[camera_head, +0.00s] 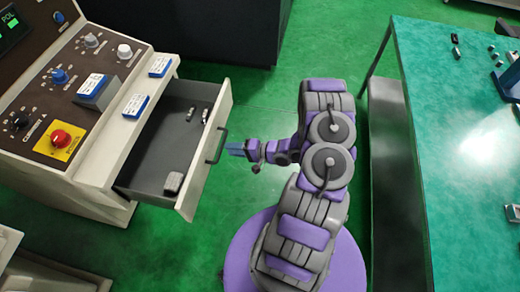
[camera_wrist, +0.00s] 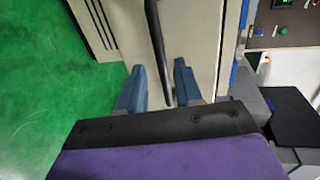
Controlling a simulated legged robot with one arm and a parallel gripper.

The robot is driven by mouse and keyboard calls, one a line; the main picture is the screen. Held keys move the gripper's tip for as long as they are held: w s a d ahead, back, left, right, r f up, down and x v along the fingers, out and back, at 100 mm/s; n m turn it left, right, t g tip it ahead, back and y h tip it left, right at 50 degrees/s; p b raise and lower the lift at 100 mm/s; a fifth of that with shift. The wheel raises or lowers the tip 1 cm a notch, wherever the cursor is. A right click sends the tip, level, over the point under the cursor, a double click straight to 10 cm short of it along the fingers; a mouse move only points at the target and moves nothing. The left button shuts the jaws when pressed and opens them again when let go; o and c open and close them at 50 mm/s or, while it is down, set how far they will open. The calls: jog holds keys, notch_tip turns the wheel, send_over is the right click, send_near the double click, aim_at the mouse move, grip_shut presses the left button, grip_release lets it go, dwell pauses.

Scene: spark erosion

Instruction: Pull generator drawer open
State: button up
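The generator drawer (camera_head: 153,148) is pulled out from the beige generator cabinet (camera_head: 110,155), showing its grey inside. Its front panel (camera_head: 222,105) carries a dark bar handle (camera_head: 217,147). My gripper (camera_head: 236,148) is just right of the handle, pointing at it. In the wrist view, the two blue fingers of my gripper (camera_wrist: 159,67) are apart, and the handle (camera_wrist: 156,40) runs between them with a gap visible on each side. The beige drawer front (camera_wrist: 195,35) is beyond the fingers. Whether the handle touches either finger is not clear.
Several small items, including a grey block (camera_head: 174,182), lie in the drawer. Blue-and-white boxes (camera_head: 135,106) sit on the cabinet top, near a red button (camera_head: 61,138). A green-topped table (camera_head: 455,150) stands at right. Green floor (camera_head: 265,95) is clear behind my arm.

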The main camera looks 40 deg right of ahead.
jog(key=p+v, duration=0.1)
jog(key=v, duration=1.1)
jog(key=shift+f, duration=0.1)
